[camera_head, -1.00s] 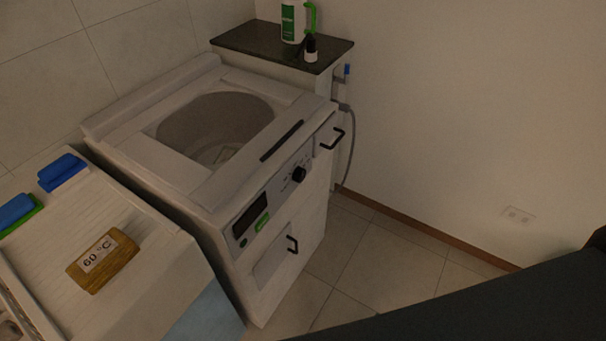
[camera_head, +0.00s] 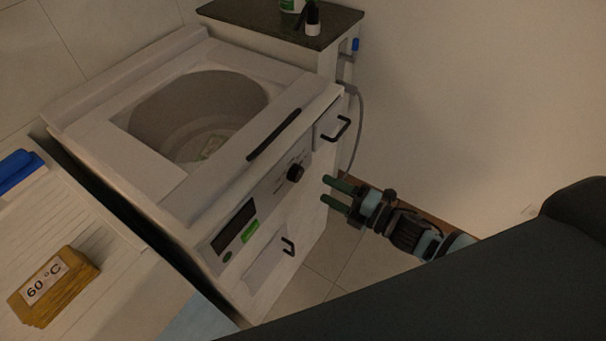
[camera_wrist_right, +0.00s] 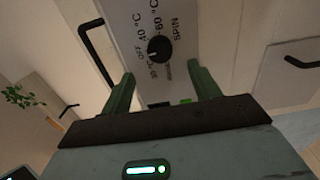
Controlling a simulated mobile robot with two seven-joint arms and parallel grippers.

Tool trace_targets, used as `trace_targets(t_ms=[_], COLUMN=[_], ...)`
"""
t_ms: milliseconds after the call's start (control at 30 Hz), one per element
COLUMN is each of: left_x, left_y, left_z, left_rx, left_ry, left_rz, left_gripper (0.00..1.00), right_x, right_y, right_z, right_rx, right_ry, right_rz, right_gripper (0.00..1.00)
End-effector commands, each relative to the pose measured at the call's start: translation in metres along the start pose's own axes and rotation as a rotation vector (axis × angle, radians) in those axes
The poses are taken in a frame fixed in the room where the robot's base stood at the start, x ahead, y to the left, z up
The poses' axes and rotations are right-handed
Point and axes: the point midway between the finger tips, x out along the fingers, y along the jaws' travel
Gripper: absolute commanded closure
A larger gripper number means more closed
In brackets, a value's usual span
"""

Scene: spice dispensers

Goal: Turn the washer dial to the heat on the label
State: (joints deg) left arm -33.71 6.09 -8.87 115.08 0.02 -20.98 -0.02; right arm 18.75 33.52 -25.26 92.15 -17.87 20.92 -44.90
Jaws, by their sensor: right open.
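The white washer (camera_head: 190,190) stands open-topped in the head view, with a black round dial (camera_head: 295,173) on its front panel. In the right wrist view the dial (camera_wrist_right: 158,50) is ringed by lettering including OFF, 40 °C, 60 °C and SPIN. A small light mark shows on its left side; its exact setting is hard to read. A wooden block with a label (camera_head: 46,280) reading 60 °C lies on the counter at left. My right gripper (camera_head: 325,190) is open and empty, its green fingers pointing at the panel, apart from the dial. My left gripper is out of view.
Black handles (camera_head: 336,130) and (camera_head: 288,246) stick out from the washer front near the dial. A display (camera_head: 234,226) and green button sit lower on the panel. A dark-topped cabinet (camera_head: 275,20) holds bottles. Floor before the washer is clear.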

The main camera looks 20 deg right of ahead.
Motion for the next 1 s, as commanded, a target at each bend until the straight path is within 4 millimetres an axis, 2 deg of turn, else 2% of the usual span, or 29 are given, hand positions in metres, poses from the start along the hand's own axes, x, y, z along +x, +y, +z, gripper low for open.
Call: trace_targets(t_ms=[167, 400, 600, 1000], left_x=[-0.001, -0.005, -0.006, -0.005], left_y=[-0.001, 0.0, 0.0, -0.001], left_z=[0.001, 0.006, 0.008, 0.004], left_rx=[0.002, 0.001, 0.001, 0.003], left_ry=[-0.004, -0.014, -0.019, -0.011], left_rz=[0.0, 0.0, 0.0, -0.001], left_gripper=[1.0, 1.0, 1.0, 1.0], right_x=[0.012, 0.048, 0.07, 0.078], right_y=[0.002, 0.002, 0.001, 0.0], right_z=[0.0, 0.001, 0.0, 0.0], right_rx=[0.002, 0.003, 0.004, 0.005], right_ry=[-0.001, -0.003, -0.002, -0.002], right_rz=[0.004, 0.004, 0.002, 0.0], right_gripper=[0.38, 0.38, 0.38, 0.38])
